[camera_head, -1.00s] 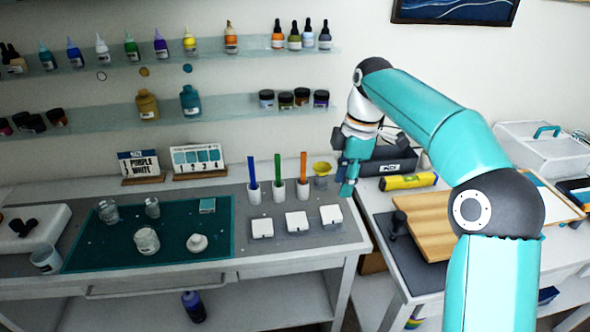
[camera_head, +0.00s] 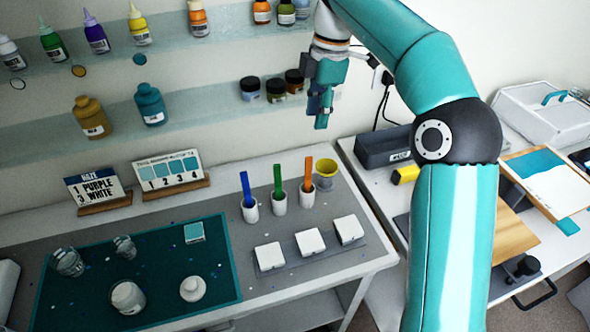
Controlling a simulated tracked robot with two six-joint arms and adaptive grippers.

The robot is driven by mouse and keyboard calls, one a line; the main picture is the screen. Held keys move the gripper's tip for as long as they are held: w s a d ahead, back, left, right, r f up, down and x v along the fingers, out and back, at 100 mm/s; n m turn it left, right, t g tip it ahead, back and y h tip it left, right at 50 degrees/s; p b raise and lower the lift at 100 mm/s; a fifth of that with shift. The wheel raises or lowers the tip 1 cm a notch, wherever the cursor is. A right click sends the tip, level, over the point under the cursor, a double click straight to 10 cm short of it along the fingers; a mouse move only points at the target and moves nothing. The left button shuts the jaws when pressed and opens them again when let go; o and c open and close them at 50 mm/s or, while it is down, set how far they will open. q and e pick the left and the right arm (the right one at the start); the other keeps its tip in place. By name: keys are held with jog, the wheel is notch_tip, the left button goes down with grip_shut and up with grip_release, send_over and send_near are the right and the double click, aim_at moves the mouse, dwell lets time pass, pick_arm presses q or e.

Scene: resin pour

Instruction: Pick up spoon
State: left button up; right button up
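Three coloured sticks stand upright in small white cups on the left table: a blue one (camera_head: 246,189), a green one (camera_head: 278,181) and an orange one (camera_head: 308,174). Their lower ends are hidden in the cups, so I cannot tell whether any is a spoon. No other spoon is plain to see. My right gripper (camera_head: 322,108) hangs with its fingers down, up and to the right of the sticks in the picture. I see nothing in it, but its finger gap is too small to judge. My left gripper is out of view.
A yellow cup (camera_head: 326,171) stands beside the orange stick. Three white square-topped boxes (camera_head: 308,243) sit in front. A teal mat (camera_head: 215,265) holds jars. Shelves (camera_head: 190,110) with bottles line the wall. A wooden board (camera_head: 512,235) lies on the right table.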

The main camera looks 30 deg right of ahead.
jog(key=b, duration=0.2)
send_over(306, 179)
jog(key=w, duration=0.1)
notch_tip(306, 179, down, 11)
jog(key=shift+s+d+f+p, duration=0.15)
jog(key=shift+f+p, duration=0.05)
jog(key=shift+f, duration=1.15)
jog(key=shift+s+d+f+p, duration=0.1)
jog(key=shift+s+f+p, duration=0.1)
jog(key=shift+f, duration=1.1)
jog(key=shift+w+f, duration=0.1)
jog(key=shift+f, duration=0.15)
grip_shut()
